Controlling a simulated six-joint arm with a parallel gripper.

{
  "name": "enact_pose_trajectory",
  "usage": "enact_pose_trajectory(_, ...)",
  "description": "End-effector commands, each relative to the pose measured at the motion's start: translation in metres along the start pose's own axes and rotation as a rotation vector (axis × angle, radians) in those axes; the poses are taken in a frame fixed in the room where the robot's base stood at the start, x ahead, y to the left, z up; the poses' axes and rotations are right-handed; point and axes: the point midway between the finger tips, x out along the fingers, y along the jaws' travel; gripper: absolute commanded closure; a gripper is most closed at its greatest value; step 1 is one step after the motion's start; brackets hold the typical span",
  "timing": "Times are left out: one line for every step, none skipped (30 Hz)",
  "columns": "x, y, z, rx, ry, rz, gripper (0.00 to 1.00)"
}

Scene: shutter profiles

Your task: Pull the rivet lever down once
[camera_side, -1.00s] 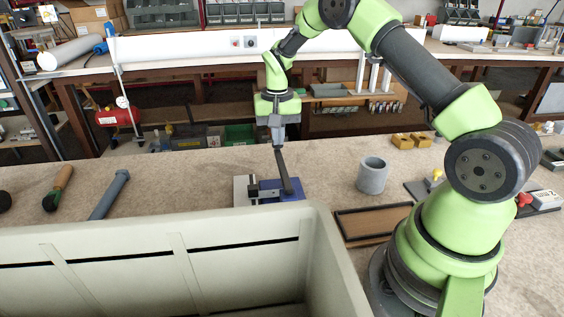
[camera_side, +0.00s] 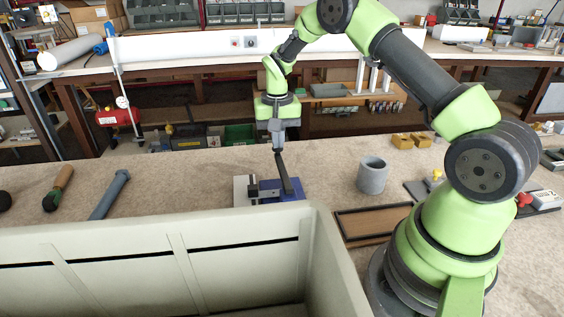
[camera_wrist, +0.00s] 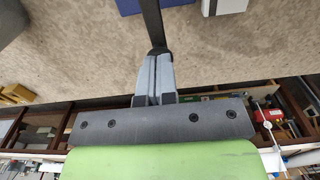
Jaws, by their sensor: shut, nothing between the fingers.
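The rivet lever (camera_side: 284,175) is a dark bar standing up from a small blue and grey tool (camera_side: 270,194) on the bench. It leans, with its upper end to the left in the side view. My gripper (camera_side: 278,151) points down and is shut, with its fingertips at the lever's top end. In the wrist view the closed fingertips (camera_wrist: 158,54) meet or overlap the end of the dark lever (camera_wrist: 152,22). Whether they touch it is not clear. Part of the blue base (camera_wrist: 130,5) shows at the top of the wrist view.
A pale crate (camera_side: 180,262) stands in front of the tool, its wall close by. A grey cup (camera_side: 372,175) and a brown tray (camera_side: 375,224) lie to the right. A hammer-like grey tool (camera_side: 110,195) and a wooden-handled tool (camera_side: 60,188) lie left. Bench behind the lever is clear.

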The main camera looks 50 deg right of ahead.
Motion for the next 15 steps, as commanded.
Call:
enact_pose_trajectory(0.0015,0.0001,-0.0001,0.0,-0.001,0.0,1.0)
enact_pose_trajectory(0.0024,0.0001,-0.0001,0.0,-0.001,0.0,1.0)
enact_pose_trajectory(0.0037,0.0001,-0.0002,0.0,-0.001,0.001,1.0)
enact_pose_trajectory(0.0047,0.0001,-0.0002,0.0,-0.001,0.001,1.0)
enact_pose_trajectory(0.0057,0.0001,-0.0003,0.0,-0.002,0.001,1.0)
enact_pose_trajectory(0.0067,0.0001,-0.0004,0.0,-0.002,0.001,1.0)
enact_pose_trajectory(0.0072,0.0001,-0.0005,0.0,-0.001,0.001,1.0)
enact_pose_trajectory(0.0075,0.0001,-0.0006,0.0,-0.001,0.001,1.0)
enact_pose_trajectory(0.0075,0.0001,-0.0006,0.0,-0.001,0.0,1.0)
enact_pose_trajectory(0.0074,0.0001,-0.0007,0.0,0.0,0.0,1.0)
enact_pose_trajectory(0.0074,0.0001,-0.0007,0.0,0.0,0.0,1.0)
enact_pose_trajectory(0.0073,0.0001,-0.0007,0.0,0.0,0.0,1.0)
enact_pose_trajectory(0.0073,0.0,-0.0007,0.0,0.0,0.0,1.0)
enact_pose_trajectory(0.0073,0.0,-0.0007,0.0,0.0,0.0,1.0)
enact_pose_trajectory(0.0073,0.0,-0.0007,0.0,0.0,0.0,1.0)
